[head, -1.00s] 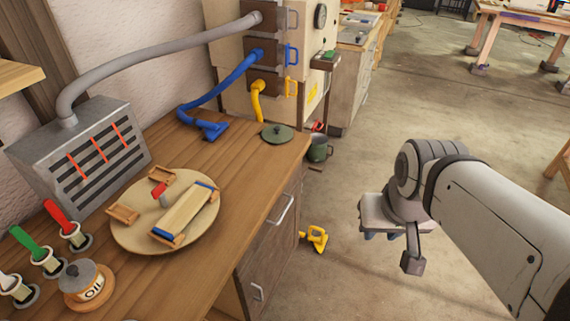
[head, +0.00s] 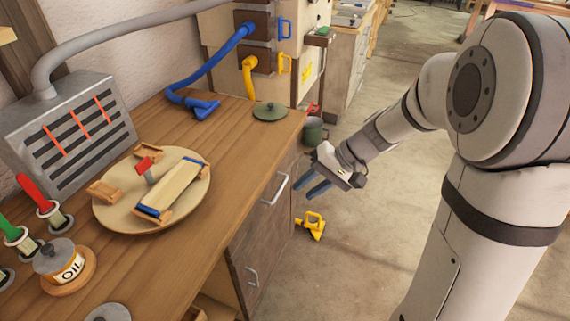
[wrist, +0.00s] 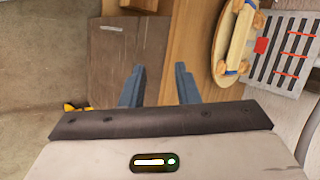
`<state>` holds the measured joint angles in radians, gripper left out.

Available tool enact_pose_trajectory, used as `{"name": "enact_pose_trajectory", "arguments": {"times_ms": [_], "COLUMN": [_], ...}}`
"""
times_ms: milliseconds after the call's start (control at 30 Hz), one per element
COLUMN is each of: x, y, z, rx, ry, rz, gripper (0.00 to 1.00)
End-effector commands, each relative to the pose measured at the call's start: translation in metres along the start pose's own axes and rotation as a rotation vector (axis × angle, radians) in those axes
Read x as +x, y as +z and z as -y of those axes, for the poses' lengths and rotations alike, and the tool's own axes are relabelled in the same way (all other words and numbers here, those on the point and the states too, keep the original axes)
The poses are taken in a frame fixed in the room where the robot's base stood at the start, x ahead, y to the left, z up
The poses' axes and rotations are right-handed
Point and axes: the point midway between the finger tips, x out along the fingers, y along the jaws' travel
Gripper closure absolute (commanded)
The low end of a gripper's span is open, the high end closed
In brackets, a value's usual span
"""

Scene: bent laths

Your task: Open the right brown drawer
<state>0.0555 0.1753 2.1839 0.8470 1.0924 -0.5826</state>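The wooden bench has brown fronts on its right side in the head view. The upper brown drawer front (head: 290,181) carries a metal bar handle (head: 274,189) and looks closed. A darker brown front (head: 262,238) below it has another handle (head: 252,277). A brown front (wrist: 125,60) with a small handle (wrist: 104,28) shows in the wrist view. My gripper (head: 315,191) is to the right of the upper handle, apart from it. Its two blue fingers stand apart with nothing between them, also in the wrist view (wrist: 159,75).
On the bench (head: 225,140) are a round board (head: 118,222) with a wooden toy, an oil pot (head: 66,262) and a green lid (head: 270,112). A yellow object (head: 313,226) and a green mug (head: 314,131) are beyond the fronts. Floor right of the bench is mostly clear.

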Motion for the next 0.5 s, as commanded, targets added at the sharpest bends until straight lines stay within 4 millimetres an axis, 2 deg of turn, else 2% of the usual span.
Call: {"name": "enact_pose_trajectory", "arguments": {"times_ms": [33, 200, 400, 500], "x": [0.023, 0.075, 0.129, 0.149], "y": [-0.019, -0.082, -0.15, -0.174], "z": [-0.015, -0.043, -0.093, -0.117], "rx": [0.019, 0.055, 0.1, 0.116], "ry": [-0.065, -0.29, -0.5, -0.566], "rz": [0.003, -0.05, -0.183, -0.253], "gripper": [0.72, 0.72, 0.72, 0.72]}}
